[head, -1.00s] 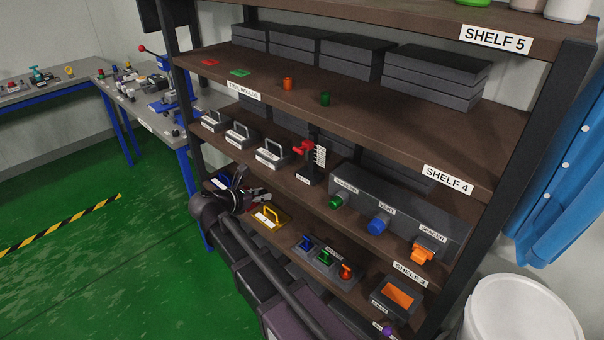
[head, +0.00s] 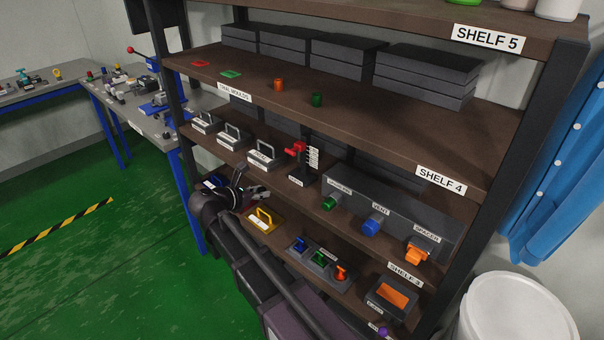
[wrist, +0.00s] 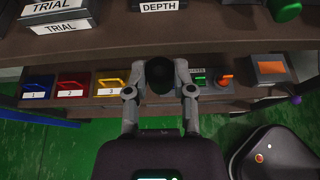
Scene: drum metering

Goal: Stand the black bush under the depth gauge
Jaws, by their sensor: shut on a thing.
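My gripper (wrist: 160,84) is shut on the black bush (wrist: 159,70), which sits between its two grey fingers in the wrist view. In the head view my gripper (head: 250,190) is in front of the shelf rack, lower and to the left of the depth gauge. The bush is hard to make out there against the dark arm. The depth gauge (head: 302,165) stands on a shelf, with a red part on a black post, a white scale and a label at its foot. In the wrist view only its DEPTH label (wrist: 158,6) shows clearly.
Grey trial blocks (head: 264,156) with handles stand left of the gauge. A dark box (head: 400,215) with green, blue and orange fittings stands to its right. A yellow-handled plate (head: 263,218) and a block of coloured handles (head: 318,262) sit on the shelf below.

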